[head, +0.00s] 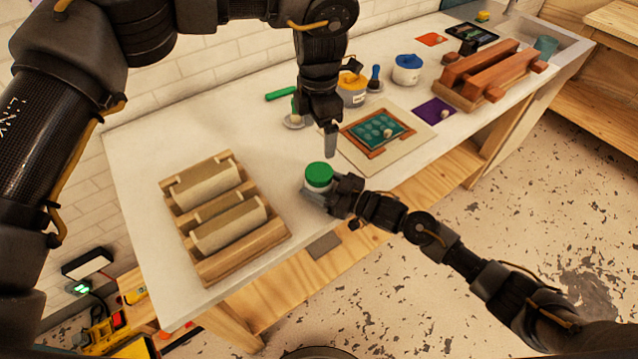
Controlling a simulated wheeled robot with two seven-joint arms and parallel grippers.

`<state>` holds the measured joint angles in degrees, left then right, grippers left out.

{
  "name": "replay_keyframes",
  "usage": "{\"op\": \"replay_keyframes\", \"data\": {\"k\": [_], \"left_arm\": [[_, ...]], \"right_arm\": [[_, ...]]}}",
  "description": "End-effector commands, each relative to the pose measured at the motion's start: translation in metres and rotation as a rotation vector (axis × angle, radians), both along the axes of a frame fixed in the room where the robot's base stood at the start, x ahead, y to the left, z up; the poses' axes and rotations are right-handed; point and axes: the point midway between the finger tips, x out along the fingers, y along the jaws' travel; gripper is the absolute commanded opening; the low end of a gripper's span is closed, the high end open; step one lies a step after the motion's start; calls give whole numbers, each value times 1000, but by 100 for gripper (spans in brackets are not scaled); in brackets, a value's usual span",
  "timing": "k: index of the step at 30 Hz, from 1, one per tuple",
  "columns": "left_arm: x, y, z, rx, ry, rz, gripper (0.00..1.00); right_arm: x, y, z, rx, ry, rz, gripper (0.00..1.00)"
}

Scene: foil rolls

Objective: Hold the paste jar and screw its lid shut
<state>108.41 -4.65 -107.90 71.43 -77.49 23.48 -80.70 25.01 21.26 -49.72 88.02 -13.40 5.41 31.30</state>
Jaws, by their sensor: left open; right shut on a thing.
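The paste jar (314,196) stands near the table's front edge, with its green lid (319,174) on top. Whether the lid is fully tight cannot be told from here. My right gripper (332,195) is shut on the jar's side from the right and partly hides its body. My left gripper (330,142) points down above and slightly to the right of the lid. It is open and apart from the lid; its fingers overlap in this view.
The table (135,170) is bare at far left.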

Motion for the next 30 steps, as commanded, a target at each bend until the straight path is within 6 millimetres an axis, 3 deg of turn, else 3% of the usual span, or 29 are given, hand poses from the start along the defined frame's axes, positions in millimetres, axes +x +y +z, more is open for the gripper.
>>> {"op": "replay_keyframes", "data": {"k": [9,10,15,25,30], "left_arm": [[0,0,3,0,1,0,86],[0,0,3,0,1,-1,86],[0,0,2,0,1,0,86],[0,0,1,0,1,0,86],[0,0,-5,0,1,0,86]], "right_arm": [[0,0,0,0,0,1,0],[0,0,0,0,0,1,64],[0,0,0,0,0,0,86],[-1,-2,-1,-1,1,0,88],[-12,-20,-2,-1,0,0,88]]}}
